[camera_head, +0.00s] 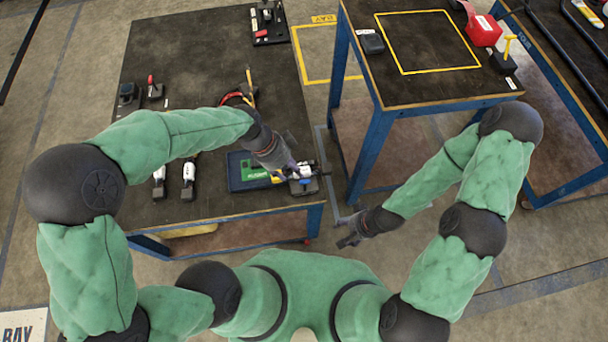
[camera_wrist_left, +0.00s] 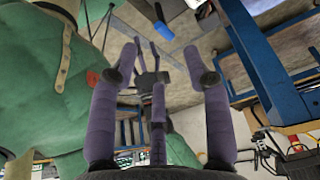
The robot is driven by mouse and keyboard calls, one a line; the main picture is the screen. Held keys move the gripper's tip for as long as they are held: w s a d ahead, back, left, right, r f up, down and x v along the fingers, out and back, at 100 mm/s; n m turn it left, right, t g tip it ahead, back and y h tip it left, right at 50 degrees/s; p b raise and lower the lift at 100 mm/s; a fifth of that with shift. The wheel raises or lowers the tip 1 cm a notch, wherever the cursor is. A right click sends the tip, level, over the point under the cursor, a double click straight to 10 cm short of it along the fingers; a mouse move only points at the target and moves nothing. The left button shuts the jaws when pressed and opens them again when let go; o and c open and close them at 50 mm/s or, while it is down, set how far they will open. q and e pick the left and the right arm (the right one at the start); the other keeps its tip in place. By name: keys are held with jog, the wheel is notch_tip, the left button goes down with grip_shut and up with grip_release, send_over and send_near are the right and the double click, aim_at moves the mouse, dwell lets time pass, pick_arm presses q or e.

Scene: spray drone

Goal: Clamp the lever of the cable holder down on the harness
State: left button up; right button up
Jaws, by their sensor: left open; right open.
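A small dark holder (camera_head: 303,186) with white and blue parts on top sits at the table's front right corner. It may be the cable holder, but its lever's position is too small to tell. My left gripper (camera_head: 292,163) is open over it and partly covers it; contact cannot be told. A red, yellow and black cable bundle (camera_head: 240,96), perhaps the harness, lies farther back. My right gripper (camera_head: 347,240) is open and empty, off the table's right side.
A blue tray (camera_head: 235,182) with a green board stands left of the holder. Two white bottle-like items (camera_head: 188,172) and small clamp-like fixtures (camera_head: 153,88) are on the dark table (camera_head: 190,60). A blue-framed table (camera_head: 420,88) stands right across a gap.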

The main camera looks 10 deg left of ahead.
aim_at(303, 182)
pick_arm(q)
jog(key=b+x, duration=0.3)
jog(key=x, duration=0.6)
jog(key=shift+f, duration=0.3)
jog(key=shift+c, duration=0.3)
grip_shut()
